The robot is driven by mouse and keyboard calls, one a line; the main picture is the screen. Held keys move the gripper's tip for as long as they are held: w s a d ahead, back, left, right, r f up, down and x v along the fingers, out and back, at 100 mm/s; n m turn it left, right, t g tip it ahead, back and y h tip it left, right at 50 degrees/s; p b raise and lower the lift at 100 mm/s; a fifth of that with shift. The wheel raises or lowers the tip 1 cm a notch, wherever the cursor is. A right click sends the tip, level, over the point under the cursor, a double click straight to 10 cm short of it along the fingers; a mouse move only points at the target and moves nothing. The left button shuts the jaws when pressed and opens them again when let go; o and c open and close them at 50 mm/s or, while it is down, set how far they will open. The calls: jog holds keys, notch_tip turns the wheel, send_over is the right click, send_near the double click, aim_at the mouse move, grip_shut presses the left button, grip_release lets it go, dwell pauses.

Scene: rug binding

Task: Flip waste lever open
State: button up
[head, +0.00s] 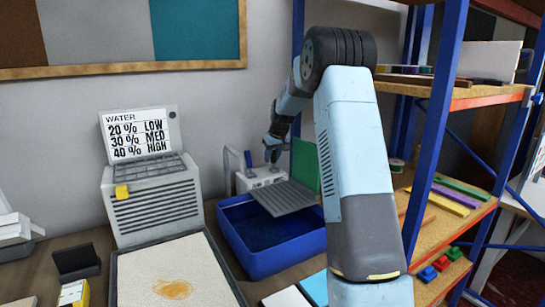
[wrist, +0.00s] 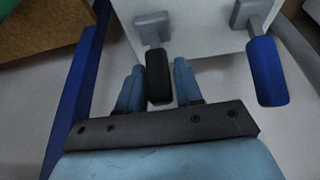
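A pale box (head: 262,178) with two levers stands behind the blue bin. One lever has a blue handle (wrist: 267,72), which also shows upright in the head view (head: 248,160). The other has a black handle (wrist: 159,76). No label shows which is the waste lever. My gripper (wrist: 158,82) has one finger on each side of the black handle, very close to it; I cannot tell whether they press on it. In the head view my gripper (head: 275,147) is at the box's right lever, partly hiding it.
A blue bin (head: 270,262) with a ribbed grey plate (head: 285,198) stands before the box. A water chart (head: 138,135) and grey vented unit (head: 155,210) are left. A blue-framed shelf (head: 437,130) stands close on the right. A stained pale mat (head: 200,265) lies in front.

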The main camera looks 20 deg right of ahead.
grip_shut()
jog(key=shift+s, duration=0.1)
jog(key=shift+s+d+r+t, duration=0.1)
jog(key=shift+s+t, duration=0.25)
jog(key=shift+t, duration=0.45)
jog(key=shift+o, duration=1.5)
grip_release()
jog(key=v, duration=1.3)
jog(key=shift+s+d+r, duration=0.15)
jog(key=shift+d+r, duration=0.05)
jog(key=shift+r, duration=0.1)
